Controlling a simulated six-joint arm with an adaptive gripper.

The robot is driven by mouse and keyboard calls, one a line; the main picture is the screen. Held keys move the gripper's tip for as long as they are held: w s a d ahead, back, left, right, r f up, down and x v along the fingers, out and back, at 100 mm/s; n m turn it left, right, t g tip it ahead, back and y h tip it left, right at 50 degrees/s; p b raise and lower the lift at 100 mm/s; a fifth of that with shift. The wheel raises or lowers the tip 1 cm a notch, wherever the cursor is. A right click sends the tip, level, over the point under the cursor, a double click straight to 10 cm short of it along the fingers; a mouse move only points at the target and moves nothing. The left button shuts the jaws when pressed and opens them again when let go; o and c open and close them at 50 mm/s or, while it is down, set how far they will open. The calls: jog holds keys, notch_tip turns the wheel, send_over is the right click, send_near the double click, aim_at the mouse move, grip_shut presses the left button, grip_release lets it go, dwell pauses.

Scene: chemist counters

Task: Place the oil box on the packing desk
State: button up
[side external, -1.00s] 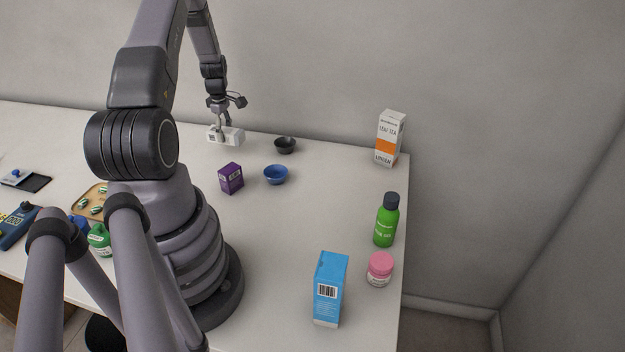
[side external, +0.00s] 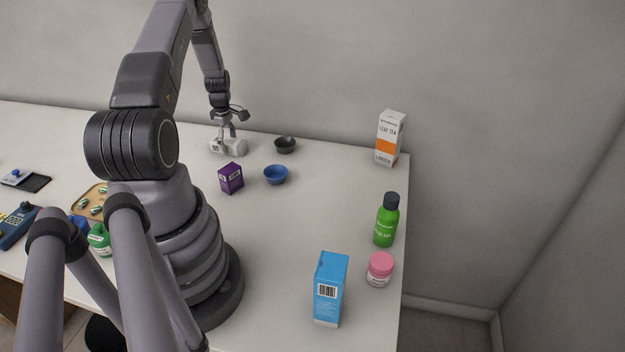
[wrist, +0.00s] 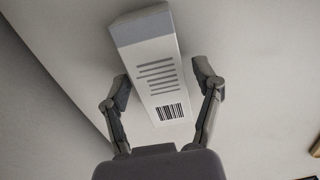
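A white box (side external: 236,148) lies on its side at the back of the white counter, below my gripper (side external: 228,133). No name is readable on it, so I cannot confirm that it is the oil box. In the wrist view the white box (wrist: 156,75) shows dark text lines and a barcode. The two fingers of my gripper (wrist: 161,82) stand apart on either side of it, with a clear gap at the right finger. The left finger is close to the box edge; contact there is unclear. No area is marked as the packing desk.
A purple box (side external: 231,178), a blue bowl (side external: 276,175) and a dark bowl (side external: 285,145) stand close to the white box. A leaf tea carton (side external: 389,140), green bottle (side external: 386,222), pink jar (side external: 380,269) and blue box (side external: 329,290) line the right side. The counter's middle is clear.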

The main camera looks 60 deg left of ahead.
aim_at(227, 140)
jog(key=shift+r, duration=0.1)
notch_tip(227, 140, up, 13)
jog(key=w+d+r+m+y, duration=0.1)
jog(key=w+d+r+m, duration=0.25)
jog(key=r, duration=0.25)
jog(key=w+d+r+m, duration=0.2)
jog(key=w+d+r, duration=0.1)
jog(key=d+r, duration=0.25)
jog(key=s+d+r+m+t, duration=0.2)
jog(key=d+r+m, duration=0.5)
jog(key=d, duration=0.6)
jog(key=s+d+r+m+t, duration=0.2)
jog(key=d+r+m, duration=0.4)
jog(key=d, duration=0.6)
notch_tip(227, 140, up, 3)
jog(key=shift+s+d+f+m, duration=0.15)
jog(key=shift+s+d+m, duration=0.2)
jog(key=shift+o, duration=0.2)
jog(key=s+d+m+t+h, duration=0.1)
jog(key=s+d+m, duration=0.5)
jog(key=s+d, duration=0.1)
jog(key=shift+s+m+t, duration=0.3)
jog(key=shift+s+m, duration=0.1)
jog(key=shift+s, duration=0.45)
jog(key=shift+o, duration=0.3)
jog(key=shift+s+d+f+m, duration=0.15)
jog(key=shift+s+d+m, duration=0.05)
jog(key=shift+s+m, duration=0.2)
jog(key=shift+w, duration=0.1)
